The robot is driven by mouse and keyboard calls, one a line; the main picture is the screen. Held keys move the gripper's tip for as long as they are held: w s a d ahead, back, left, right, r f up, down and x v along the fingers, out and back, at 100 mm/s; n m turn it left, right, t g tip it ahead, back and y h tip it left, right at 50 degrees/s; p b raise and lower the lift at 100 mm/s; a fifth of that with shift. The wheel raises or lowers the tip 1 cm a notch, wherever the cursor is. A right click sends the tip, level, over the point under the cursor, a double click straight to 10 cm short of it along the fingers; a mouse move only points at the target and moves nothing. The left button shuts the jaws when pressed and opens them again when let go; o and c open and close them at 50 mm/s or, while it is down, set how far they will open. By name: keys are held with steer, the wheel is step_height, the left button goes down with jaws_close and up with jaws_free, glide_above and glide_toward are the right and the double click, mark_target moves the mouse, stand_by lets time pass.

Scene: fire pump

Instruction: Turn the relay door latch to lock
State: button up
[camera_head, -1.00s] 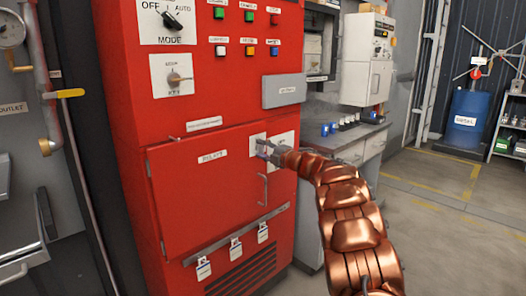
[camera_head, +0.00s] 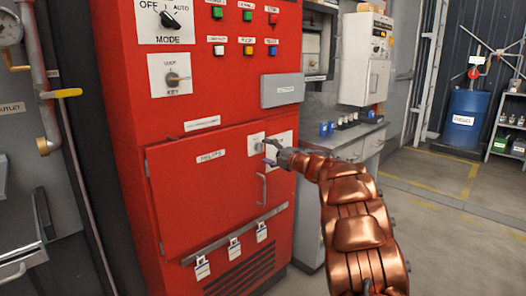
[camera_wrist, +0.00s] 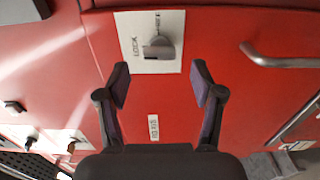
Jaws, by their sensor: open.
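The relay door (camera_head: 205,195) is a red panel that looks closed in the cabinet front. Its latch (camera_wrist: 160,48) is a grey knob on a white plate (camera_wrist: 176,20) in the wrist view. The word LOCK stands left of the knob; another label above it is too small to read. Which way the knob points is hard to tell. My gripper (camera_wrist: 161,84) is open and empty, its two dark fingertips just below the plate and apart from the knob. In the head view my gripper (camera_head: 272,153) is in front of the door's upper right and partly hides the latch area.
A metal door handle (camera_head: 262,188) is below the gripper and also shows in the wrist view (camera_wrist: 285,60). A grey box (camera_head: 283,90), a key switch (camera_head: 172,78) and a mode knob (camera_head: 170,18) are higher on the cabinet.

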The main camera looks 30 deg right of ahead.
steer(key=v, duration=0.8)
steer(key=shift+s, duration=0.2)
steer(key=shift+r, duration=0.1)
